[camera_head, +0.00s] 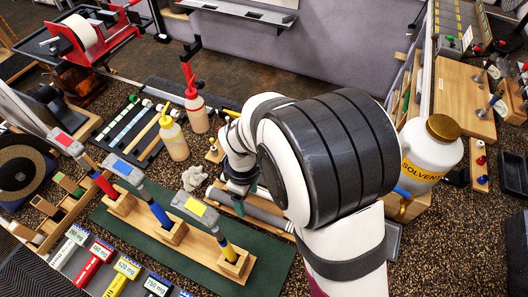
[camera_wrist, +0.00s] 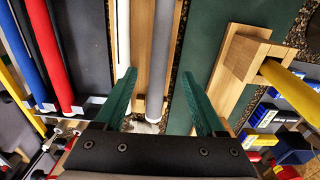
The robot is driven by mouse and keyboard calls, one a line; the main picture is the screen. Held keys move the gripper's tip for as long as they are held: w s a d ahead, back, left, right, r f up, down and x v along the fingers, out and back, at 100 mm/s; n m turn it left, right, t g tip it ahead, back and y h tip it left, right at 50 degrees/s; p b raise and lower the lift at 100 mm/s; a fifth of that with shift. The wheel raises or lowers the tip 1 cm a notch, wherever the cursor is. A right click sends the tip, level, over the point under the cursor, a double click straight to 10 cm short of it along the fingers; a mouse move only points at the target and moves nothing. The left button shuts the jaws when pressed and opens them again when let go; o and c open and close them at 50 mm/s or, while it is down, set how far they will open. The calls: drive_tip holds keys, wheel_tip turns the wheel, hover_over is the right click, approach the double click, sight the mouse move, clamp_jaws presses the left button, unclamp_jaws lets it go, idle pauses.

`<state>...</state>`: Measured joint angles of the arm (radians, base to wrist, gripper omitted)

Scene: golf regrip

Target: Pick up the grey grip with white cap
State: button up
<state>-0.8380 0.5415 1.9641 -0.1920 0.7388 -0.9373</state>
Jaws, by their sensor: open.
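A long grey grip (camera_wrist: 160,50) lies along a wooden holder (camera_wrist: 142,40) in the wrist view, with a white rod (camera_wrist: 123,35) beside it on the left. A pale patch shows near the grey grip's lower end; I cannot tell whether it is a white cap. My gripper (camera_wrist: 158,75) has two green fingers spread wide, one each side of the grey grip's line, with nothing held. The height between fingers and grip is unclear. In the head view, a grey bar (camera_head: 265,215) shows beneath my arm, which hides most of the gripper.
A wooden stand (camera_wrist: 250,58) with a yellow shaft (camera_wrist: 295,90) is close on the right. Red (camera_wrist: 50,50) and blue (camera_wrist: 22,60) grips lie at left. A crumpled white cloth (camera_head: 194,178), bottles (camera_head: 172,135) and a solvent jar (camera_head: 430,150) stand around the arm.

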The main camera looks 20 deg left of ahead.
sight(247, 206)
wheel_tip(247, 206, down, 6)
drive_tip(key=shift+w+a+r, duration=0.1)
drive_tip(key=shift+a+r, duration=0.05)
drive_tip(key=shift+r, duration=0.05)
clamp_jaws()
wheel_tip(247, 206, up, 10)
drive_tip(key=w, duration=0.1)
drive_tip(key=w+f+g, duration=0.1)
drive_tip(key=w, duration=0.9)
drive_tip(key=shift+w+a, duration=0.2)
drive_tip(key=shift+w, duration=0.05)
